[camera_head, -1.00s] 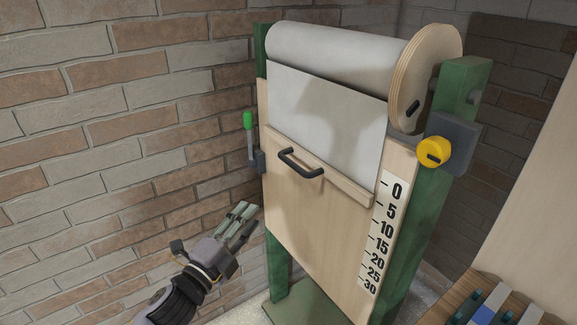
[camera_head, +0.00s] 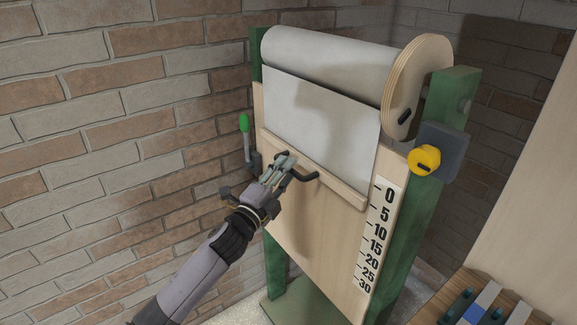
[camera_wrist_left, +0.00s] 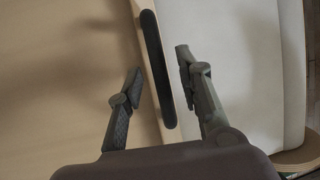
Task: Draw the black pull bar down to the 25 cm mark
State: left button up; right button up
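The black pull bar (camera_head: 308,177) is a curved handle on a wooden strip (camera_head: 338,186) at the lower edge of the white sheet (camera_head: 315,122). The strip's right end is near the top of the printed scale (camera_head: 376,238), around the 0 to 5 marks. The 25 mark (camera_head: 369,274) is near the scale's bottom. My left gripper (camera_head: 284,167) is at the bar's left part and partly hides it. In the left wrist view, the open fingers (camera_wrist_left: 158,80) stand on either side of the bar (camera_wrist_left: 152,58), with gaps visible. My right gripper is out of view.
The white roll (camera_head: 325,58) sits above the wooden board (camera_head: 310,225) between green posts. A yellow knob (camera_head: 424,159) is on the right post, and a green-handled lever (camera_head: 244,124) is at the left. A brick wall (camera_head: 110,130) stands close at the left.

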pick_arm(q)
jog(key=shift+x, duration=0.95)
jog(key=shift+c, duration=0.5)
grip_shut()
